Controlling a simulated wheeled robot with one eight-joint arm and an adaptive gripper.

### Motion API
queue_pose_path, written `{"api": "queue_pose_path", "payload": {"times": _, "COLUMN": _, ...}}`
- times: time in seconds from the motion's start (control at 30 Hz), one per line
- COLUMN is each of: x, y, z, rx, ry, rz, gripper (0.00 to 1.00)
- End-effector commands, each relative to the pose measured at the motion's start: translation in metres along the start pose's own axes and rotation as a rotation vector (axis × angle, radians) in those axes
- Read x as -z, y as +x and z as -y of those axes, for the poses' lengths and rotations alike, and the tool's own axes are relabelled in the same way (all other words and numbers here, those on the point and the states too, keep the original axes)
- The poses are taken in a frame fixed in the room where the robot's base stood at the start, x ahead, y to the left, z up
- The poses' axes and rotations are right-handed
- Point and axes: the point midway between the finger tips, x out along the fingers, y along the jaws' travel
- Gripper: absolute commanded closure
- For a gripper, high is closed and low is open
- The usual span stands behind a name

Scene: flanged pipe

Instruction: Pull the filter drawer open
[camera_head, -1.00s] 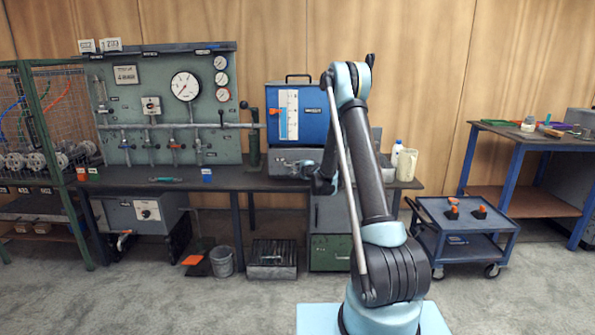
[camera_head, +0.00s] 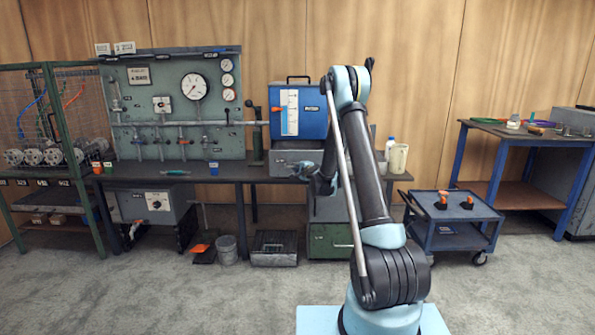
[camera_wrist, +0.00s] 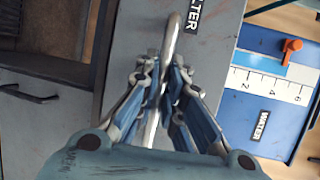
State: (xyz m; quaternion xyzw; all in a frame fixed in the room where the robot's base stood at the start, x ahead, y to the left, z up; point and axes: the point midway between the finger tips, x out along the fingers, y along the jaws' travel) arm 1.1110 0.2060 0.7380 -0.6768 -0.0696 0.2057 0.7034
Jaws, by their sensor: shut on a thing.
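The filter drawer is a grey front with a black FILTER label (camera_wrist: 196,18) in the wrist view. A bent metal bar handle (camera_wrist: 171,45) stands out from it. My gripper (camera_wrist: 160,82) is shut around this handle, a finger on each side. In the head view the grey filter unit (camera_head: 289,160) sits on the bench under the blue water box. My gripper (camera_head: 318,180) is at its right front, partly hidden by my arm. How far the drawer stands out cannot be told.
The blue water box (camera_head: 300,108) with its white scale is above the filter unit. A bench (camera_head: 225,172) with a gauge panel (camera_head: 180,100) runs left. A blue cart (camera_head: 455,215) stands at right. The floor (camera_head: 180,295) in front is clear.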

Motion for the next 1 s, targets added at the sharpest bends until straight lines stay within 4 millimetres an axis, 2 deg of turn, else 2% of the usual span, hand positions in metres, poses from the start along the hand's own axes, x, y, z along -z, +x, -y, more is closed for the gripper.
{"api": "queue_pose_path", "payload": {"times": 0.4, "x": 0.007, "y": -0.001, "z": -0.001, "rx": 0.000, "ry": 0.000, "rz": -0.007, "gripper": 1.00}}
{"api": "queue_pose_path", "payload": {"times": 0.43, "x": 0.007, "y": -0.001, "z": -0.001, "rx": 0.000, "ry": 0.000, "rz": -0.007, "gripper": 0.89}}
{"api": "queue_pose_path", "payload": {"times": 0.47, "x": 0.007, "y": -0.001, "z": -0.001, "rx": 0.000, "ry": 0.000, "rz": -0.007, "gripper": 0.82}}
{"api": "queue_pose_path", "payload": {"times": 0.83, "x": 0.005, "y": -0.003, "z": 0.000, "rx": 0.000, "ry": 0.001, "rz": -0.005, "gripper": 0.82}}
{"api": "queue_pose_path", "payload": {"times": 1.0, "x": 0.005, "y": -0.018, "z": 0.001, "rx": 0.000, "ry": 0.002, "rz": -0.005, "gripper": 0.82}}
